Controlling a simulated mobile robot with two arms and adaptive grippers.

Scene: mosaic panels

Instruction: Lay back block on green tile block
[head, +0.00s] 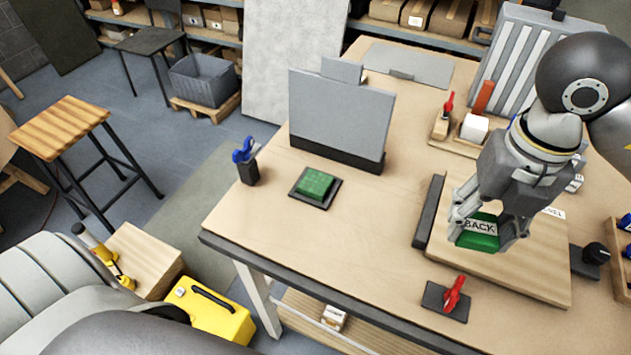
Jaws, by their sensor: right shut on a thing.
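The back block (477,243) is green with a white label reading "BACK". It is between the fingers of my right gripper (484,234), which is shut on it, above the right-hand wooden board. I cannot tell whether the block touches the board. The green tile block (315,184) sits on a small dark base on the left part of the table, well left of my right gripper. Nothing lies on its top. My left gripper is not in view.
A grey upright panel (340,112) stands behind the green tile block. A blue-handled tool in a dark holder (248,173) stands at the table's left edge. A red-handled clamp (452,296) is near the front edge. Bare tabletop (370,225) lies between the two blocks.

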